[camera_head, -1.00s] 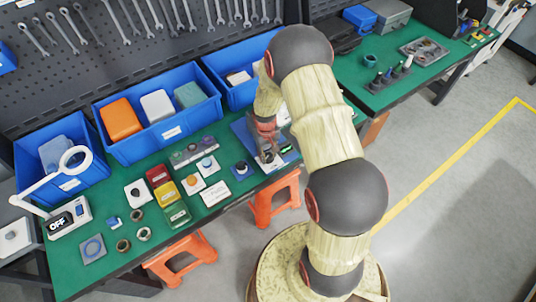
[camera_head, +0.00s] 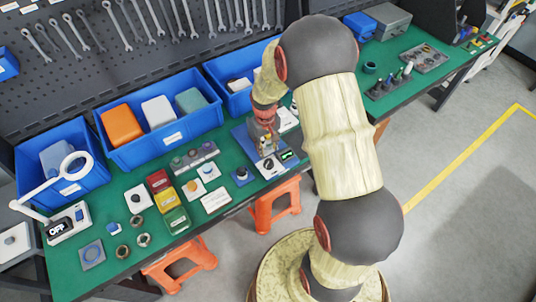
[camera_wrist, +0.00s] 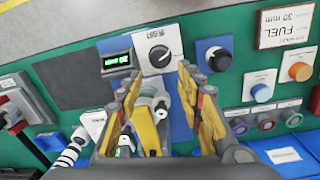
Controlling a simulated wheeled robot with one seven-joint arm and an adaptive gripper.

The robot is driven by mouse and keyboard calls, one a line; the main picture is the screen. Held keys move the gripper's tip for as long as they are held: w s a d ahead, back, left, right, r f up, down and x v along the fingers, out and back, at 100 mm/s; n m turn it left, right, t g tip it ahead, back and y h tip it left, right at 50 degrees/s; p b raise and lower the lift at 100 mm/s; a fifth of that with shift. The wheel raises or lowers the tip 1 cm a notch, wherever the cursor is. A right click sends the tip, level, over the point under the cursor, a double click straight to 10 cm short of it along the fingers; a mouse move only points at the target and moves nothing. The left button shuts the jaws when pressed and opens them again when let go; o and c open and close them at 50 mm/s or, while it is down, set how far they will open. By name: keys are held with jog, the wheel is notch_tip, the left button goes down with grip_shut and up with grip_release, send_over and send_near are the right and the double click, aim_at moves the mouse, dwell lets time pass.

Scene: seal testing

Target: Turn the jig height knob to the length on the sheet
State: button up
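The jig height knob (camera_wrist: 159,55) is a round black dial with a white pointer mark on a white panel. It also shows in the head view (camera_head: 268,163). A small display with green digits (camera_wrist: 117,61) sits beside it; I cannot read the digits surely. The sheet (camera_wrist: 285,24) is a white card reading "FUEL" and "30 mm"; the head view shows a white card (camera_head: 215,199) on the bench. My gripper (camera_wrist: 159,75) is open, its yellow-padded fingers apart, near the knob and not visibly touching it. A grey-and-yellow jig part (camera_wrist: 150,110) shows between the fingers.
A blue button (camera_wrist: 261,92) and an orange button (camera_wrist: 299,71) stand on white bases. Blue bins (camera_head: 160,135) line the back of the green bench.

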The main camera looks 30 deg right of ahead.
jog(key=shift+r, duration=1.25)
jog(key=s+a+r+t+b, duration=0.2)
jog(key=s+a+r+b, duration=0.1)
jog(key=s+a+r, duration=0.4)
jog(key=s+a+r+n+t+b, duration=0.1)
jog(key=s+a+r+t+b, duration=0.2)
jog(key=s+a+r, duration=0.4)
jog(key=s+r+b, duration=0.1)
jog(key=s+r, duration=0.6)
jog(key=r, duration=0.2)
jog(key=shift+n+t+b, duration=0.3)
